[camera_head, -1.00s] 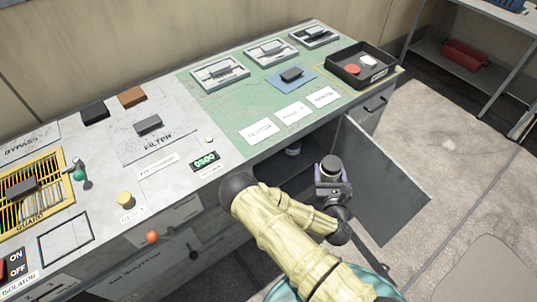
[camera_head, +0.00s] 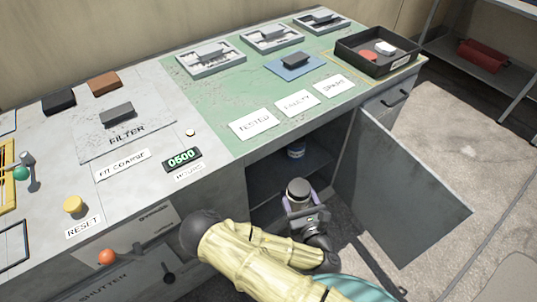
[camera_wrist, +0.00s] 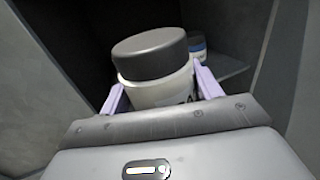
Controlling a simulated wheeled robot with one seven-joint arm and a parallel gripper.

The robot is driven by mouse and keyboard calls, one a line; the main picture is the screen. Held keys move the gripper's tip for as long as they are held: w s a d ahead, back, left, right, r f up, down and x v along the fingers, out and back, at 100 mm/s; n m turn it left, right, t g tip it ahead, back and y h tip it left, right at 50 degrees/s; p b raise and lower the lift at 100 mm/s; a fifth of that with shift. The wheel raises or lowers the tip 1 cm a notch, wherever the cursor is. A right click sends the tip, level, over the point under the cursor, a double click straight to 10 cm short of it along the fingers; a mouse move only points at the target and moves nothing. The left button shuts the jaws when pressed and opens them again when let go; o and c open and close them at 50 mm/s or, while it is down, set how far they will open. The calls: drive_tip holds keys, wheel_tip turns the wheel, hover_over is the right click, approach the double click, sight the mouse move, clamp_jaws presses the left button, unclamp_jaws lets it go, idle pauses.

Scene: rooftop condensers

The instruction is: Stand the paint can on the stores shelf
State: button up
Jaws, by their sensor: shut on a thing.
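The paint can (camera_head: 298,188), white with a dark grey lid, is between the two pale purple fingers of my gripper (camera_head: 302,204), which is shut on it. In the wrist view the can (camera_wrist: 155,58) fills the middle and leans slightly in the picture; its lower part is hidden by the gripper. The gripper is at the mouth of the open cabinet under the bench. The cabinet shelf (camera_head: 268,182) lies just beyond it. In the wrist view a shelf surface (camera_wrist: 222,72) shows behind the can, to the right.
A blue-and-white can (camera_head: 296,152) stands inside the cabinet, partly behind the held can in the wrist view. The open cabinet door (camera_head: 395,200) stands out to the right of the gripper. The bench top (camera_head: 225,100) overhangs the opening. A black tray (camera_head: 350,58) sits on the bench.

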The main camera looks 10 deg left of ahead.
drive_tip(key=shift+a, duration=0.1)
drive_tip(key=shift+w+a, duration=0.3)
drive_tip(key=shift+w, duration=0.1)
drive_tip(key=shift+w+a+b, duration=0.35)
drive_tip(key=shift+w+a, duration=0.15)
drive_tip(key=shift+a, duration=0.15)
drive_tip(key=w+a+f+b, duration=0.2)
drive_tip(key=w+a+b, duration=0.2)
drive_tip(key=w+a, duration=0.6)
drive_tip(key=a, duration=0.3)
drive_tip(key=shift+w+b, duration=0.35)
drive_tip(key=shift+w, duration=0.05)
wheel_tip(320, 180, down, 5)
drive_tip(key=b, duration=0.2)
drive_tip(key=shift+d+r+b, duration=0.1)
drive_tip(key=shift+r+b, duration=0.05)
drive_tip(key=shift+b, duration=0.25)
drive_tip(key=shift+w+a, duration=0.15)
drive_tip(key=shift+a, duration=0.05)
